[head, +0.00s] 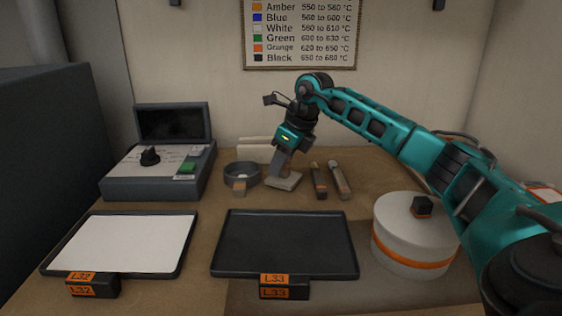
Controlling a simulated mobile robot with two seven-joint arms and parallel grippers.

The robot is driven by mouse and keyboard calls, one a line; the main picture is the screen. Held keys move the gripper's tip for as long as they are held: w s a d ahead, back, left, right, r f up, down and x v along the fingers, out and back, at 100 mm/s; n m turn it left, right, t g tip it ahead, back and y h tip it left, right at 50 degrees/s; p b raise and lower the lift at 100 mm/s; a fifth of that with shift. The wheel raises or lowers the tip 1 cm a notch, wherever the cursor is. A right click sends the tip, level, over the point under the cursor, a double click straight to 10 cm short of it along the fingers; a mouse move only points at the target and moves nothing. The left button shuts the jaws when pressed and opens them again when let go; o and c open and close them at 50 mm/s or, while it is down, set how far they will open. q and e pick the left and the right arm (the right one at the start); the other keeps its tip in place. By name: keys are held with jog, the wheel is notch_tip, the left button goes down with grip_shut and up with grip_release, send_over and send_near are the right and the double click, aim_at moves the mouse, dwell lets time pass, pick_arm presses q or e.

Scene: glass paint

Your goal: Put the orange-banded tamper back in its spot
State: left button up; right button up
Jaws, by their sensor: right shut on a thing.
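My right gripper (285,158) reaches down over the back middle of the table and is shut on the tamper. The tamper's pale flat foot (284,181) shows under the jaws, at or just above the tabletop; I cannot tell if it touches. Its handle is mostly hidden by the jaws, and a small orange patch shows near them. My left gripper is not in view.
A dark round dish (242,173) stands close left, two handled tools (320,182) (339,182) close right. In front are the L32 tray (186,240) with a white sheet and the empty dark L33 tray (285,245).

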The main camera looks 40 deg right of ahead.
jog(key=shift+f, duration=0.25)
dwell(0.4)
jog(key=o, duration=1)
jog(key=p+v, duration=0.2)
jog(key=v, duration=1.1)
